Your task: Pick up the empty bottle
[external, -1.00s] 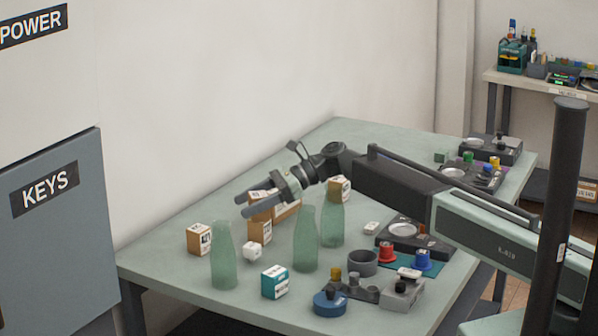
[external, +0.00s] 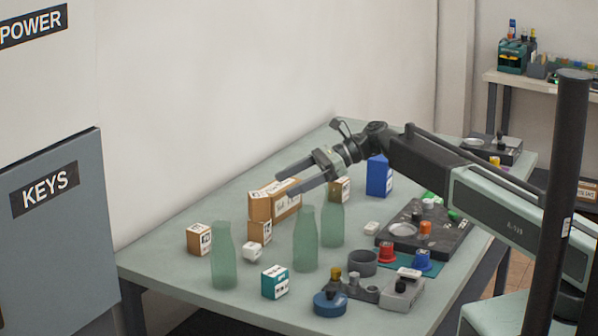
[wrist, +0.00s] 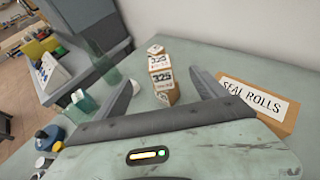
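Three translucent green bottles stand upright on the table: a left one (external: 224,258), a middle one (external: 305,242) and a right one (external: 332,222). I cannot tell which of them is empty. My gripper (external: 284,181) is above the table, behind the bottles and near the long cardboard box, touching no bottle. Its fingers are apart with nothing held between them. In the wrist view my gripper (wrist: 165,85) shows open, with a bottle (wrist: 104,68) beyond the left finger and more green glass (wrist: 80,106) lower left.
A long cardboard box (external: 265,207) and small boxes, including a teal one (external: 274,282), stand around the bottles. A blue box (external: 379,176) is behind.

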